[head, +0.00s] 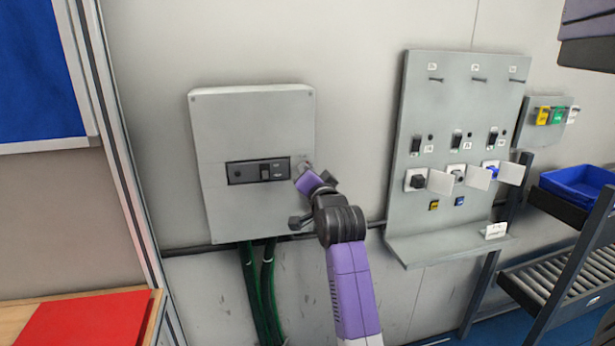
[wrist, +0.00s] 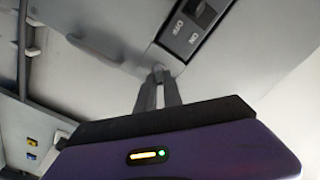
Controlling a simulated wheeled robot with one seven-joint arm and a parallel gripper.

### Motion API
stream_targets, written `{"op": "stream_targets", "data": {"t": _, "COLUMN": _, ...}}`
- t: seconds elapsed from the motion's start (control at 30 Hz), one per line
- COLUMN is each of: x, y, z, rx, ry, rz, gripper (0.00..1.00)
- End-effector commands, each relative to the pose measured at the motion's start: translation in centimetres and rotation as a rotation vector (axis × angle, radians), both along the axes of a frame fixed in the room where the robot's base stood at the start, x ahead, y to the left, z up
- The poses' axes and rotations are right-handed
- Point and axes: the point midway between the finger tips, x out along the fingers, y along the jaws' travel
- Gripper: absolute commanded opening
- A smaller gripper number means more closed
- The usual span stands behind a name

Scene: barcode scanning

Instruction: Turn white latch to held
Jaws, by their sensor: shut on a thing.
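My gripper (head: 305,174) is at the right edge of the grey wall box (head: 245,125), beside its dark switch strip (head: 258,171). In the wrist view its two fingers (wrist: 158,74) are close together at the edge of the box, just below a switch (wrist: 195,20) marked ON and OFF. They are shut on a small pale part there, which I take to be the white latch. The fingertips mostly hide it, so its angle cannot be told. A pale bar (wrist: 92,46) runs left of the fingertips; I cannot tell if it belongs to the latch.
A grey panel (head: 460,110) with hooks, switches and white flaps is on the wall to the right. Green cables (head: 257,280) hang below the box. A roller rack (head: 555,275) with a blue bin (head: 578,184) stands far right. A red sheet (head: 85,332) lies at lower left.

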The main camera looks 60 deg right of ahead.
Motion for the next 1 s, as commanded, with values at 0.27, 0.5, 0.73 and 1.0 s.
{"op": "stream_targets", "data": {"t": 0.27, "x": -0.03, "y": 0.0, "z": -0.3, "rx": 0.17, "ry": -0.2, "rz": 0.001, "gripper": 0.0}}
{"op": "stream_targets", "data": {"t": 0.5, "x": -0.09, "y": -0.06, "z": -0.46, "rx": 0.313, "ry": -0.368, "rz": 0.001, "gripper": 0.0}}
{"op": "stream_targets", "data": {"t": 0.73, "x": -0.14, "y": -0.12, "z": -0.55, "rx": 0.425, "ry": -0.497, "rz": 0.0, "gripper": 0.0}}
{"op": "stream_targets", "data": {"t": 1.0, "x": -0.18, "y": -0.14, "z": -0.59, "rx": 0.507, "ry": -0.591, "rz": -0.002, "gripper": 0.0}}
